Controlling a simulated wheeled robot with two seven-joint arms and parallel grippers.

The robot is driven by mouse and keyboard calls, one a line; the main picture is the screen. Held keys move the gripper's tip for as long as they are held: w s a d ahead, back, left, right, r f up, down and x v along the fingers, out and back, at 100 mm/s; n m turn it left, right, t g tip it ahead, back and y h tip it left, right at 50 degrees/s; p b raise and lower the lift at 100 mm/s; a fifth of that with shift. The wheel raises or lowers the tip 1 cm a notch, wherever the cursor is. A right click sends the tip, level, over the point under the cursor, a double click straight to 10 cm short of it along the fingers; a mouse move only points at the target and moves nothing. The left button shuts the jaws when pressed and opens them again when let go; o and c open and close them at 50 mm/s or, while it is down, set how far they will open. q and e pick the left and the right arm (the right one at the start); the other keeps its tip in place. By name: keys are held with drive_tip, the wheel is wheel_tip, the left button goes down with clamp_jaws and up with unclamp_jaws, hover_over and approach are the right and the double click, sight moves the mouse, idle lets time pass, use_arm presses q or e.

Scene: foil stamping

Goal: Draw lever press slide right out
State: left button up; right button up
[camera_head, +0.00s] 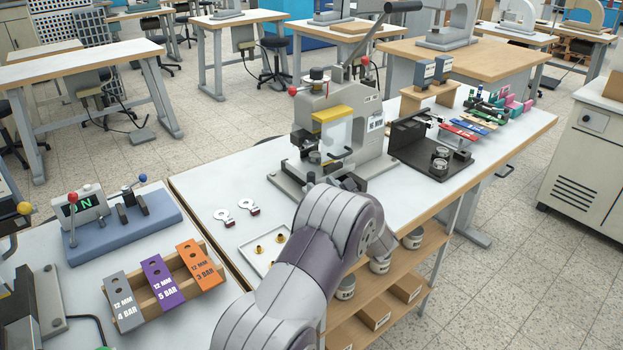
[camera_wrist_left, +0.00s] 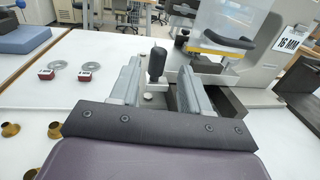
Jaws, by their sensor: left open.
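The lever press (camera_head: 372,120) stands mid-table in the head view, with a grey body, a long black-gripped lever and a clear guard with a yellow edge (camera_head: 333,114). In the left wrist view a black upright knob (camera_wrist_left: 157,64) stands on a low metal part at the press's front, which looks like the slide. My left gripper (camera_wrist_left: 160,78) is open, with one finger on either side of the knob. I cannot tell whether either finger touches it. In the head view my left arm hides the gripper and most of the slide. My right gripper is out of view.
Two ring-shaped tags (camera_head: 222,214) lie left of the press. A white tray (camera_head: 247,253) with brass pieces is nearer. A black fixture (camera_head: 408,135) stands to the right. Labelled blocks in a wooden rack (camera_head: 155,308) sit on the left table.

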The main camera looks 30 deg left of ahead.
sight(313, 179)
use_arm(q)
drive_tip(key=x, duration=0.6)
drive_tip(key=shift+a+r, duration=0.1)
drive_tip(key=shift+s, duration=0.1)
drive_tip(key=shift+c, duration=0.9)
clamp_jaws()
drive_tip(key=shift+d, duration=0.4)
drive_tip(key=b+v, duration=0.3)
drive_tip(key=v, duration=0.1)
drive_tip(key=w+b+v, duration=0.1)
drive_tip(key=b+v, duration=0.2)
drive_tip(key=v, duration=0.1)
drive_tip(key=d+b+v, duration=0.1)
drive_tip(key=b+v, duration=0.3)
drive_tip(key=v, duration=0.1)
drive_tip(key=shift+w+f, duration=0.2)
drive_tip(key=shift+f, duration=0.05)
drive_tip(key=shift+s+d+r+b, duration=0.1)
drive_tip(key=shift+s+d+b, duration=0.1)
drive_tip(key=shift+d+b, duration=0.3)
drive_tip(key=shift+d, duration=0.1)
